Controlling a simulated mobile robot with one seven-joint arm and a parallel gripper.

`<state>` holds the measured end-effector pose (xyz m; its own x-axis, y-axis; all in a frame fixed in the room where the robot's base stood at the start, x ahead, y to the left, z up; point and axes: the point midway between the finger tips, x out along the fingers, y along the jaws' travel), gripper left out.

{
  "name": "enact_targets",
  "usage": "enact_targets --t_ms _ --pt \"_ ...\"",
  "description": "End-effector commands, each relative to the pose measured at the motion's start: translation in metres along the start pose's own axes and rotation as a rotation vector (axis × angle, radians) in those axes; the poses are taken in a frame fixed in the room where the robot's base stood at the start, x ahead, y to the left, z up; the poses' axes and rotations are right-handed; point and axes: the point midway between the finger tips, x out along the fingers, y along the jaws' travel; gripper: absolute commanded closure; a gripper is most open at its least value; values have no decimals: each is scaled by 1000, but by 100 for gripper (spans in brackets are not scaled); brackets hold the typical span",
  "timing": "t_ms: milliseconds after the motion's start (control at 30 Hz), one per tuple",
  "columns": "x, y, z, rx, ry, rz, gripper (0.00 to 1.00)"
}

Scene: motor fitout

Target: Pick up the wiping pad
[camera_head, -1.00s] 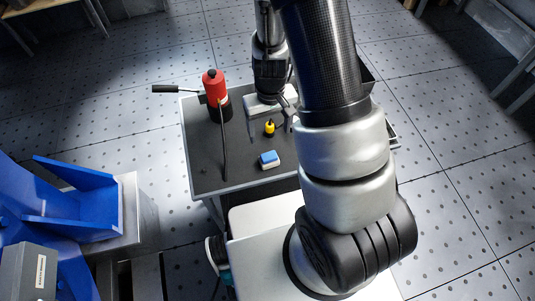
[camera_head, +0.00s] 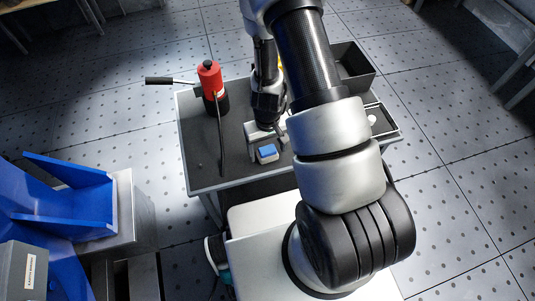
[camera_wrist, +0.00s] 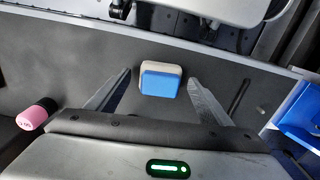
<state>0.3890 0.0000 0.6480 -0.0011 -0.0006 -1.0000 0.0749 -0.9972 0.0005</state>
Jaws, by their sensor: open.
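The wiping pad (camera_head: 267,152) is a small block with a blue top and a whitish base. It lies on the dark top of the cart (camera_head: 199,165), near its front edge. In the wrist view the pad (camera_wrist: 160,82) sits ahead of and between the two fingers. My gripper (camera_head: 266,137) is close to the pad on its far side in the head view. In the wrist view my gripper (camera_wrist: 158,88) is open, with the fingers apart and nothing held between them.
A red and black pump-like tool (camera_head: 210,80) with a lever and hose stands at the cart's left. A black bin (camera_head: 352,68) is at the back right. A blue bracket (camera_head: 75,195) on a metal block stands at left. A pink and black bottle (camera_wrist: 37,113) shows in the wrist view.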

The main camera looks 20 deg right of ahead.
Motion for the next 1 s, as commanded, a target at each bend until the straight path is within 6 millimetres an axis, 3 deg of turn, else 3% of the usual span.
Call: enact_targets --t_ms 233,500,767,1000 --pt "1 0 0 0 1 0 27" --pt "1 0 0 0 1 0 71" --pt "-2 0 -1 0 1 0 71" --pt "-42 0 -2 -2 5 1 71"
